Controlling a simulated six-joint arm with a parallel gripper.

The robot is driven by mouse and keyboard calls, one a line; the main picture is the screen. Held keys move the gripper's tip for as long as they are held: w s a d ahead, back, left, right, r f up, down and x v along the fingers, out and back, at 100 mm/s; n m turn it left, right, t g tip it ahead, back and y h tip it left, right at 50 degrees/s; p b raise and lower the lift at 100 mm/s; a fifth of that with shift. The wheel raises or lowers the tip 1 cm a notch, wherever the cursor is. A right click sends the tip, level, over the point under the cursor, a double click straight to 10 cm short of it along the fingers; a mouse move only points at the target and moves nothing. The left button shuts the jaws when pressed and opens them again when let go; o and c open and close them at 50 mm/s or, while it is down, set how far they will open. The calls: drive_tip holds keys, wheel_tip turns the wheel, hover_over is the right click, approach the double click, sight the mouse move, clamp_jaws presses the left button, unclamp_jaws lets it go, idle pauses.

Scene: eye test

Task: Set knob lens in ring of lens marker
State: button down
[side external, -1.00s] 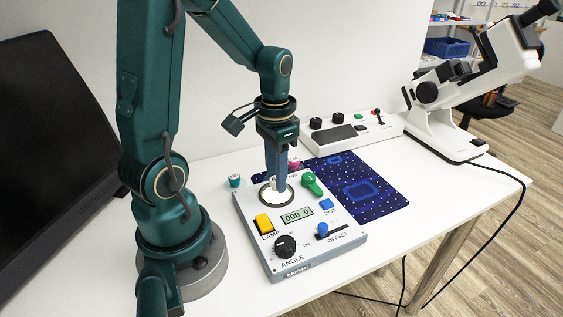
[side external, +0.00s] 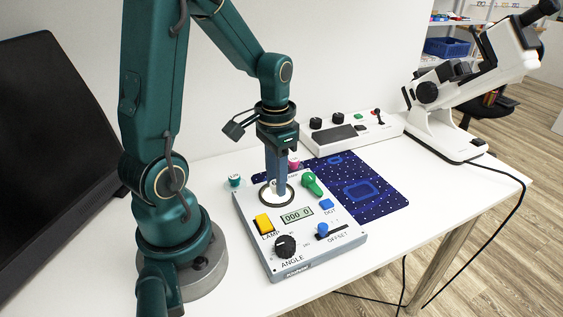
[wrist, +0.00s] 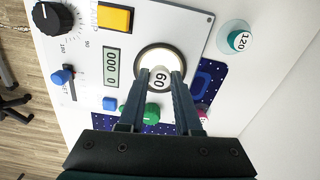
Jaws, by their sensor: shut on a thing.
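The lens marker is a white box (side external: 303,240) with a glowing round seat inside a dark ring (side external: 290,201); the ring also shows in the wrist view (wrist: 160,46). My gripper (side external: 277,192) points straight down over the ring. In the wrist view my gripper (wrist: 160,76) is shut on the knob lens (wrist: 160,80), whose pale top reads 60. The lens appears within the ring's outline. Its lower edge is hidden, so I cannot tell whether it touches the seat. In the side view the fingers mostly hide it.
A green knob (side external: 311,184) stands close behind the ring. A teal knob marked 120 (wrist: 238,41) stands beside the box, and a pink one (side external: 294,163) is behind my fingers. A yellow button (side external: 264,222) and black dial (side external: 285,246) are in front. A blue mat (side external: 385,195) lies behind.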

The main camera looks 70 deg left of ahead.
drive_tip(key=shift+f, duration=0.15)
drive_tip(key=shift+c, duration=0.2)
unclamp_jaws()
drive_tip(key=shift+r, duration=3.5)
drive_tip(key=shift+w+d+r, duration=0.15)
drive_tip(key=shift+d+r, duration=0.1)
drive_tip(key=shift+d, duration=0.05)
drive_tip(key=s+d+r+t, duration=0.2)
drive_tip(key=d, duration=0.3)
drive_tip(key=s+d+r+m+t, duration=0.1)
drive_tip(key=s+d+r+t, duration=0.1)
drive_tip(key=d, duration=0.3)
drive_tip(key=shift+s+t, duration=0.3)
drive_tip(key=shift+t, duration=0.5)
